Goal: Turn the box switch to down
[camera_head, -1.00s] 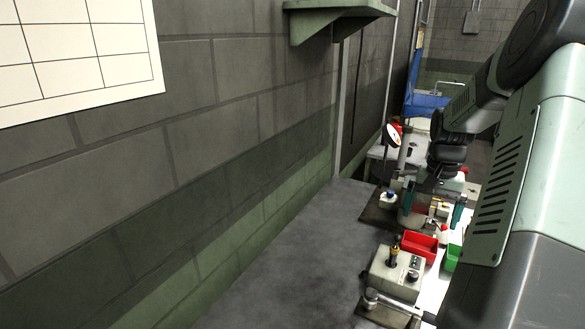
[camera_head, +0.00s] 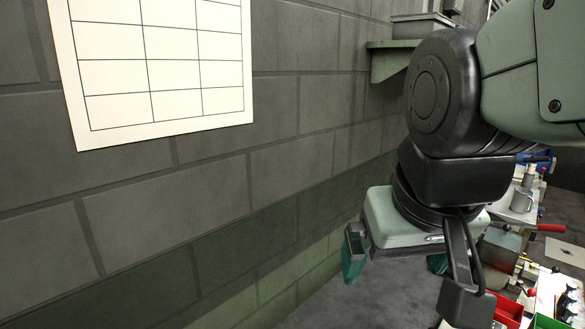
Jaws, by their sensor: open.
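My gripper (camera_head: 396,267) hangs at the middle right of the picture, with its pale green body above two teal fingers. The fingers are apart and nothing shows between them. The left finger is in front of the wall and the right one is partly hidden behind my wrist parts. I cannot make out the box switch; the place low at the right is largely covered by my arm and cut by the picture's bottom edge. Its setting cannot be seen.
A red bin (camera_head: 508,312) and a green bin (camera_head: 549,322) sit at the lower right among small bench items. A grey block wall (camera_head: 210,190) with a white gridded chart (camera_head: 160,65) fills the left. A green shelf (camera_head: 388,62) juts from the wall.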

